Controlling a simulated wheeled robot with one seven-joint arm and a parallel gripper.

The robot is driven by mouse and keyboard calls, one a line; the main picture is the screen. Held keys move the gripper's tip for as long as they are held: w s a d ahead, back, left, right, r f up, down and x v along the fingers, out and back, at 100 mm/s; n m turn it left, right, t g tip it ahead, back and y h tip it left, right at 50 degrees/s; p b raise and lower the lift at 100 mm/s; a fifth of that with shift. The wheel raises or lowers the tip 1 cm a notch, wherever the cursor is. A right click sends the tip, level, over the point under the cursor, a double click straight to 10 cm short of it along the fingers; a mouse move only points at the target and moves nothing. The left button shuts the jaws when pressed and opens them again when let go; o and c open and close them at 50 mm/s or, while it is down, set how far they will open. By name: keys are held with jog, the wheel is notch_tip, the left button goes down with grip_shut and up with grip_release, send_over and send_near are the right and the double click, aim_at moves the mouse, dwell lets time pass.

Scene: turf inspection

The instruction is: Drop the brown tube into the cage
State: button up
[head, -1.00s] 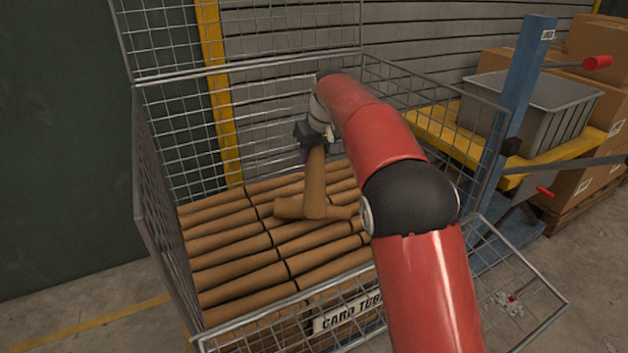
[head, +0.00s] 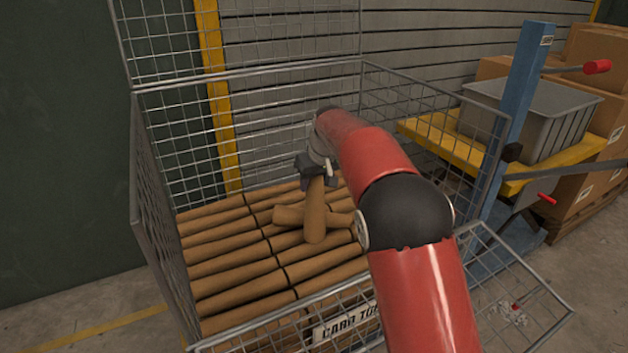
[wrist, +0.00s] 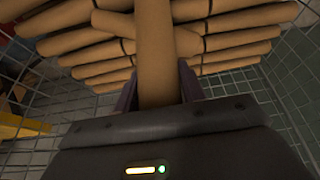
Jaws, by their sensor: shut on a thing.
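The brown tube (head: 315,215) is held upright in my gripper (head: 316,176), inside the wire cage (head: 168,85). Its lower end is at the top of the tubes lying in the cage; I cannot tell whether it touches them. In the wrist view the held brown tube (wrist: 155,55) runs away between the two fingers of my gripper (wrist: 158,88), which are shut on it. The cage holds rows of similar brown tubes, with a loose one (head: 289,215) lying across the top beside the held tube.
A label plate (head: 345,325) is on the cage front. To the right stand a blue post (head: 520,90), a grey bin (head: 540,115) on a yellow platform (head: 560,165), and cardboard boxes (head: 600,140). The cage's upper space is open around my arm.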

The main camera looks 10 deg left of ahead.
jog(key=shift+f, duration=0.35)
jog(key=o, duration=1.2)
jog(key=shift+r, duration=0.15)
